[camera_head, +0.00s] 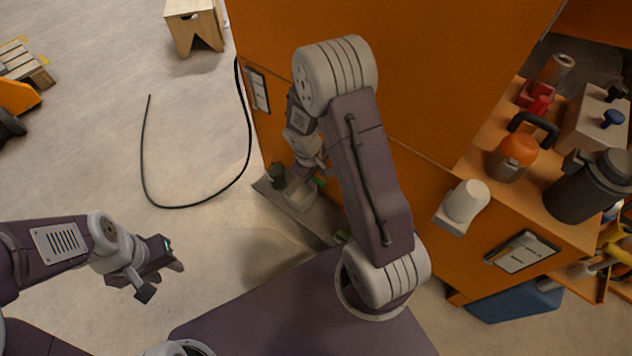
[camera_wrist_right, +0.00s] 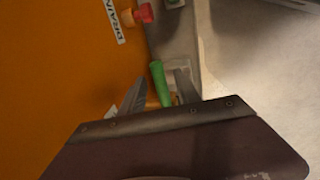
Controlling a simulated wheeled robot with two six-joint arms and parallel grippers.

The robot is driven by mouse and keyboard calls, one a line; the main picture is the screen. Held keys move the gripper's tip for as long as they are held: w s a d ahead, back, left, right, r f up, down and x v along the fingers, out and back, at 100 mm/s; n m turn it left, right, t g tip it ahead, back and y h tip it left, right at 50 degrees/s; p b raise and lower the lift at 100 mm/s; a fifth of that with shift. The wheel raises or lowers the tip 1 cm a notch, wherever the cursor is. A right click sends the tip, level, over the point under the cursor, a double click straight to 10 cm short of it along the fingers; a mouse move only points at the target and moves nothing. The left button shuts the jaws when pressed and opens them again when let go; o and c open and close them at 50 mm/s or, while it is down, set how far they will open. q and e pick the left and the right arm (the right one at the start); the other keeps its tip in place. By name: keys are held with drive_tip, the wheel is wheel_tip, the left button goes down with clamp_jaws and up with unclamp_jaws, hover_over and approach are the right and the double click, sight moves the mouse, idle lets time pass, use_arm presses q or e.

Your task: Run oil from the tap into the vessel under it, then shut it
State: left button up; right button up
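A green tap lever (camera_wrist_right: 159,82) stands between the fingers of my right gripper (camera_wrist_right: 158,92) in the right wrist view. The fingers are apart, with the lever nearer the right-hand finger; I cannot tell whether they touch. In the head view my right gripper (camera_head: 316,179) is low at the orange cabinet's side, partly hidden by my arm. A dark cylinder (camera_head: 277,176) and a pale grey container (camera_head: 299,196) sit on a low ledge there. I cannot tell which is under the tap; its spout and any oil are hidden. My left gripper (camera_head: 164,279) is open and empty over the floor.
The orange cabinet (camera_head: 400,60) fills the upper middle. A red knob (camera_wrist_right: 144,13) and a DRAIN label (camera_wrist_right: 117,26) are near the lever.

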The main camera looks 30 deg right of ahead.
clamp_jaws()
idle(1.4)
